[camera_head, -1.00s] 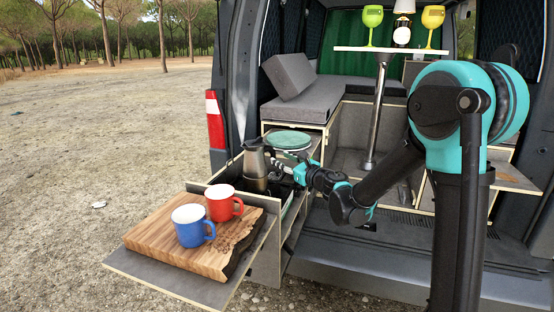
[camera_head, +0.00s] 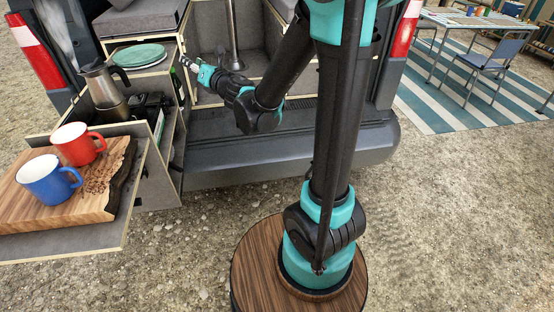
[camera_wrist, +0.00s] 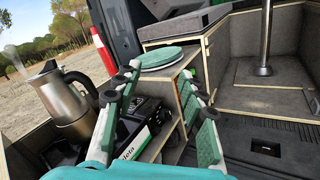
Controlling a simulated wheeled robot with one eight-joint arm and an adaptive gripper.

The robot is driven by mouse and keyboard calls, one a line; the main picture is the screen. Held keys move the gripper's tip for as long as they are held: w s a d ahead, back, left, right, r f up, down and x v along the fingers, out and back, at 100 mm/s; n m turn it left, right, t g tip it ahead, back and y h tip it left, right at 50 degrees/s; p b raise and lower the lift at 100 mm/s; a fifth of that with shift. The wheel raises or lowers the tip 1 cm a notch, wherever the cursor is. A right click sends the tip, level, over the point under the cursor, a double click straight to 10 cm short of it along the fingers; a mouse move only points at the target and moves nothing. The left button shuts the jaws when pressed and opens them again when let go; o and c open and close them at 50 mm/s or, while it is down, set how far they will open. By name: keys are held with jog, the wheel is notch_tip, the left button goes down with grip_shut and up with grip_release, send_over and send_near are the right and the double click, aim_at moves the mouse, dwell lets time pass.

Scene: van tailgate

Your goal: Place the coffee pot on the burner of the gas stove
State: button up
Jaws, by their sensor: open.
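The coffee pot (camera_head: 106,92) is metallic with a black handle and stands upright in the pull-out kitchen unit at the left. It also shows in the wrist view (camera_wrist: 66,103). The black gas stove (camera_head: 150,103) is close against the pot's right side; its lettered front (camera_wrist: 136,142) shows behind my finger in the wrist view. The burner is hidden, so I cannot tell whether the pot's base rests on it. My gripper (camera_head: 189,66) is right of the pot, apart from it. Its fingers (camera_wrist: 160,85) are spread with nothing between them.
A wooden board (camera_head: 105,185) on the front shelf carries a red mug (camera_head: 76,146) and a blue mug (camera_head: 45,180). Green plates (camera_head: 139,55) are stacked behind the stove. The van floor (camera_head: 245,125) right of the kitchen unit is clear.

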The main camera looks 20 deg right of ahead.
jog(key=s+d+f+m+g+h, duration=0.1)
jog(key=s+d+f+m+h, duration=0.15)
jog(key=d+m, duration=0.45)
jog(key=s+d+f+m+g+h, duration=0.1)
jog(key=d+f+m+h, duration=0.25)
jog(key=d+m, duration=0.25)
jog(key=s+d+f+m+h, duration=0.2)
jog(key=d+m+h, duration=0.2)
jog(key=d+m, duration=0.3)
jog(key=s+d+f+m+g, duration=0.1)
jog(key=s+f+m+g, duration=0.4)
jog(key=s+f+m, duration=0.3)
jog(key=s+f+m+g+y, duration=0.1)
jog(key=s+f+m+g, duration=0.4)
jog(key=s, duration=0.9)
notch_tip(320, 180, down, 4)
jog(key=m, duration=0.3)
jog(key=shift+s+d+y, duration=0.3)
jog(key=shift+s+d, duration=0.05)
jog(key=shift+d, duration=0.05)
jog(key=shift+r, duration=0.1)
